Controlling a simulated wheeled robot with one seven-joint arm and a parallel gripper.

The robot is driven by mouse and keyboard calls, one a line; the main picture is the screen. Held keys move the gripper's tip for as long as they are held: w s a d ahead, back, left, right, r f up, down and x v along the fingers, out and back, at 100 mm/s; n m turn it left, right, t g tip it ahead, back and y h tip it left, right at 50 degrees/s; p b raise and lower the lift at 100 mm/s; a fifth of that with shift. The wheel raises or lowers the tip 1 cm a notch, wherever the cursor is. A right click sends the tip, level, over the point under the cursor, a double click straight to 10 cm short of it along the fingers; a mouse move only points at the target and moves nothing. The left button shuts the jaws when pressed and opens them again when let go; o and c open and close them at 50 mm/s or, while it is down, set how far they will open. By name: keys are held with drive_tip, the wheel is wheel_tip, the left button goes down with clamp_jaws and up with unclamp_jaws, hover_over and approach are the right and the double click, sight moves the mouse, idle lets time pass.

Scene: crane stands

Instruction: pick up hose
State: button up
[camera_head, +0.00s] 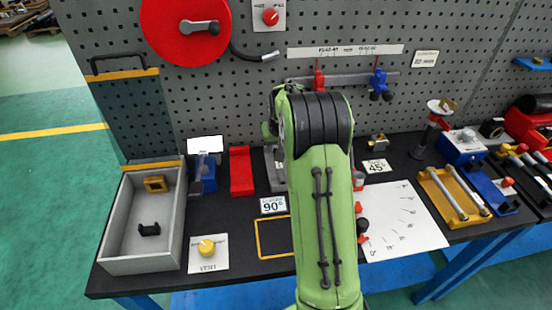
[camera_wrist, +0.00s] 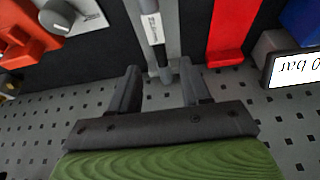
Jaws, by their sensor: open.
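The hose (camera_head: 238,50) is a short dark curved length coming off the red reel (camera_head: 160,30) on the pegboard at the upper left of the head view. Its pale metal-looking end (camera_head: 271,56) points right, under a small panel with a red knob. I do not see the hose in the wrist view. My gripper (camera_wrist: 158,88) is open in the wrist view, its two dark fingers apart. A grey fixture with an upright rod (camera_wrist: 153,28) stands past the fingertips; I cannot tell whether they touch it. In the head view my green arm hides the gripper.
A red block (camera_head: 241,170) and a blue device with a white sign (camera_head: 205,143) stand left of my arm. A grey tray (camera_head: 112,220) is farther left. A rail with red and blue clamps (camera_head: 345,78) is on the pegboard. A white angle sheet (camera_head: 405,222) lies right.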

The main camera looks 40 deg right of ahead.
drive_tip(key=b+x, duration=0.1)
drive_tip(key=x, duration=0.4)
drive_tip(key=shift+f, duration=0.4)
drive_tip(key=shift+r, duration=0.1)
clamp_jaws()
